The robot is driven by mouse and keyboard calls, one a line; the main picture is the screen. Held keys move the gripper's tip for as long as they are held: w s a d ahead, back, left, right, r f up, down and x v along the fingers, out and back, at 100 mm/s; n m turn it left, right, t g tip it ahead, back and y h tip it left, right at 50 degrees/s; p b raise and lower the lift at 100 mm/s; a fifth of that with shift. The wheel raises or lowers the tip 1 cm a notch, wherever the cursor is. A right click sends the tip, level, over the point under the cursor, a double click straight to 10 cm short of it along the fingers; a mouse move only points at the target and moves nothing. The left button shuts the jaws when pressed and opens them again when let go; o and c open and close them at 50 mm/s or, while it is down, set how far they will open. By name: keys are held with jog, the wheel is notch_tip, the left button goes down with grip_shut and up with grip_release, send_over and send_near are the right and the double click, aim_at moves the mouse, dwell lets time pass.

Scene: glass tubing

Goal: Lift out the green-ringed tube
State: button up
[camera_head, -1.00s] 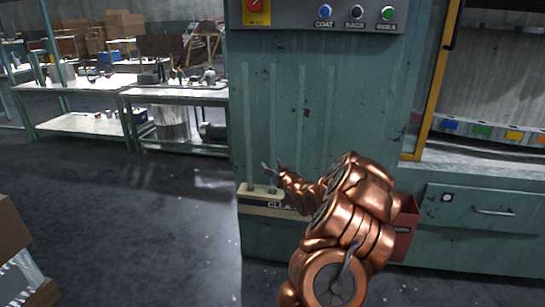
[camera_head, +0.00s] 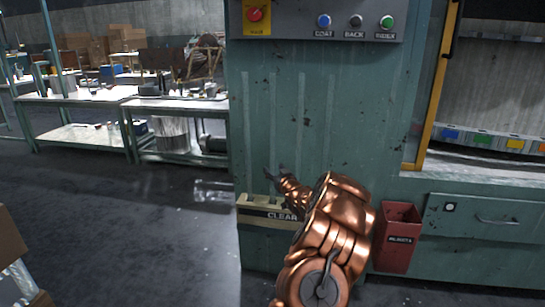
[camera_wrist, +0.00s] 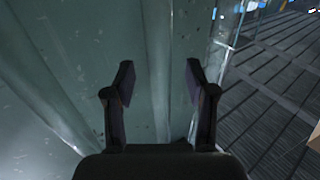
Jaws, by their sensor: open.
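My gripper (camera_head: 276,173) is open and empty in front of the green machine panel, just above the holder labelled CLEAR (camera_head: 283,216). In the wrist view its two dark fingers (camera_wrist: 160,85) stand apart, with a pale upright strip (camera_wrist: 158,60) beyond and between them. I cannot tell whether this strip is a clear tube or a rib of the panel. Similar pale upright lines (camera_head: 301,110) show on the panel in the head view. I cannot make out a green ring on any of them. My arm hides the right end of the holder.
A drawer (camera_head: 482,217) is at the right. A clear box-like thing (camera_head: 213,190) shows left of the holder. Benches (camera_head: 80,98) stand behind; the floor at left is open.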

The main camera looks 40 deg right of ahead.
jog(key=shift+x, duration=1)
jog(key=shift+c, duration=0.3)
grip_shut()
